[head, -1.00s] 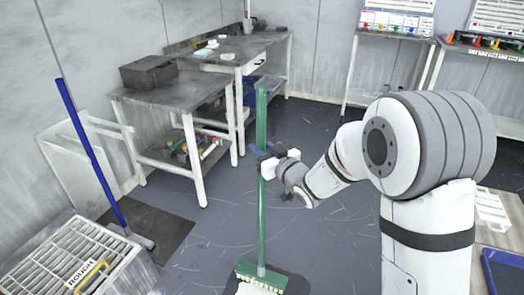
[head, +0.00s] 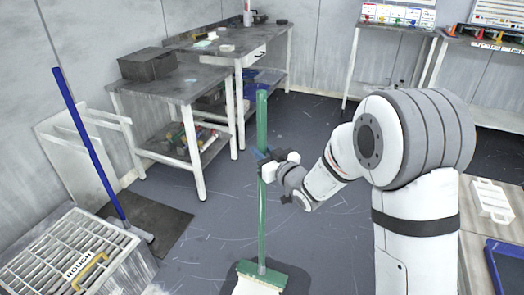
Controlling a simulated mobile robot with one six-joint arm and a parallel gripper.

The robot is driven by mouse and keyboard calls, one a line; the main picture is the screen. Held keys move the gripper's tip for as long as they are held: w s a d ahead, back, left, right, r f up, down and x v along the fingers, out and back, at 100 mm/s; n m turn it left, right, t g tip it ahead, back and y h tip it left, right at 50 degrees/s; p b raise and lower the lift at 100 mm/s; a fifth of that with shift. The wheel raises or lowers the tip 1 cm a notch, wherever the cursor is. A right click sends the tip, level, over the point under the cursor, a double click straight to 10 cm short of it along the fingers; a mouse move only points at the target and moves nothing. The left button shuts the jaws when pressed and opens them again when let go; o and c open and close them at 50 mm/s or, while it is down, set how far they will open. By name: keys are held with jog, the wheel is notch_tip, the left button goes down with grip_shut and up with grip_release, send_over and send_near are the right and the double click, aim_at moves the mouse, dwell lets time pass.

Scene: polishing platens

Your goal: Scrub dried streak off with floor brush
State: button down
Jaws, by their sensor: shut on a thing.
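My gripper (head: 266,158) is shut around the green handle of the floor brush (head: 262,218), in the upper part of the handle. The brush stands nearly upright in the middle of the head view. Its wide green head (head: 262,273) is low down at the picture's bottom edge. A pale patch (head: 247,287) shows just below the head; I cannot tell whether it is bristles or the dried streak. A dark area lies on the floor around the head, partly cut off by the frame.
A blue-handled tool (head: 88,145) leans at the left over a dark mat (head: 165,226). A slatted crate marked ROUGH (head: 115,270) is at lower left. Grey workbenches (head: 190,88) stand behind. A blue tray (head: 507,265) is at the right. Scratched grey floor is open between.

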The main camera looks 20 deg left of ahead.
jog(key=shift+f+b, duration=0.55)
jog(key=shift+b, duration=0.15)
dwell(0.4)
jog(key=shift+s, duration=0.1)
jog(key=s, duration=0.1)
jog(key=s+b, duration=0.1)
jog(key=s, duration=0.1)
jog(key=shift+s+a+r, duration=0.1)
jog(key=shift+a+r, duration=0.05)
jog(key=shift+r, duration=0.05)
jog(key=shift+s+b, duration=0.1)
jog(key=shift+b, duration=0.2)
jog(key=shift+s+a+f+b, duration=0.15)
jog(key=shift+s+b, duration=0.35)
jog(key=shift+s, duration=0.35)
jog(key=shift+s+f+b, duration=0.15)
jog(key=shift+s+b, duration=0.35)
jog(key=shift+s, duration=0.35)
